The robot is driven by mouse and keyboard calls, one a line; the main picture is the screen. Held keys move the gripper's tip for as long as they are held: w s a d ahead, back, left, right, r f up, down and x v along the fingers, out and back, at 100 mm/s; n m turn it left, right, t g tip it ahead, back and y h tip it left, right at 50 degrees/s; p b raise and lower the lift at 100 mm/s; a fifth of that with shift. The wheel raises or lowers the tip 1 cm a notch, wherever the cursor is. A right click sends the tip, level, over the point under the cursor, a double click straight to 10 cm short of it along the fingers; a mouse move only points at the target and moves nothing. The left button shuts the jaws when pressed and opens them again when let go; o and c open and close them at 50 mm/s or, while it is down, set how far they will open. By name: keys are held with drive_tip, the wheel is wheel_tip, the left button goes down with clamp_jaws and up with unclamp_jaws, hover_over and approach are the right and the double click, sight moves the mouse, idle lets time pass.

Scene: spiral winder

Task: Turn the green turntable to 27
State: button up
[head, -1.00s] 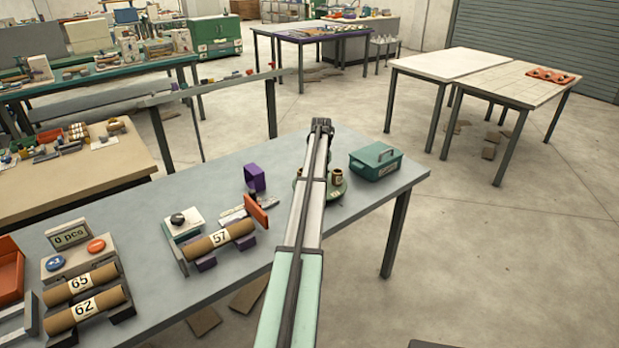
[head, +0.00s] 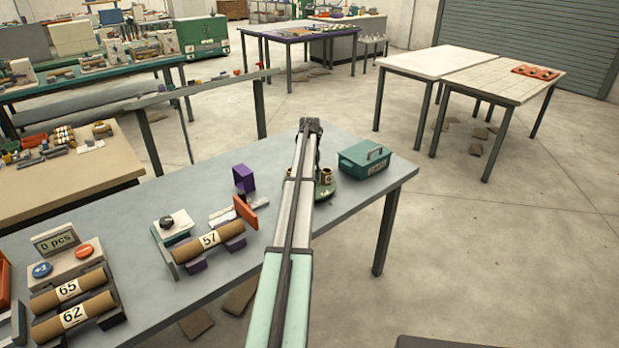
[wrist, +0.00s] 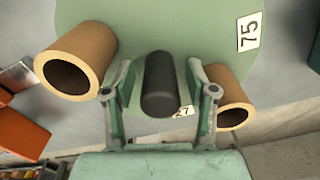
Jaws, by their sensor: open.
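The green turntable (wrist: 200,30) fills the upper middle of the wrist view. In the head view it shows only partly (head: 324,193), mostly hidden behind my arm. It carries a dark upright peg (wrist: 159,82) and brown tubes, one at the left (wrist: 85,50) and one at the right (wrist: 228,85). A label "75" (wrist: 249,31) lies at its right, and a partly hidden label ending in "7" (wrist: 185,111) is beside the peg. My gripper (wrist: 162,100) is open, its fingers on either side of the dark peg. Contact with the peg cannot be told.
A green toolbox (head: 364,160) stands right of the turntable on the grey table (head: 130,235). To the left are a tube marked "57" (head: 208,240), an orange plate (head: 246,213) and a purple bracket (head: 244,178). Tubes "65" and "62" lie further left.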

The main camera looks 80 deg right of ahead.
wheel_tip(320, 180, up, 12)
idle(0.6)
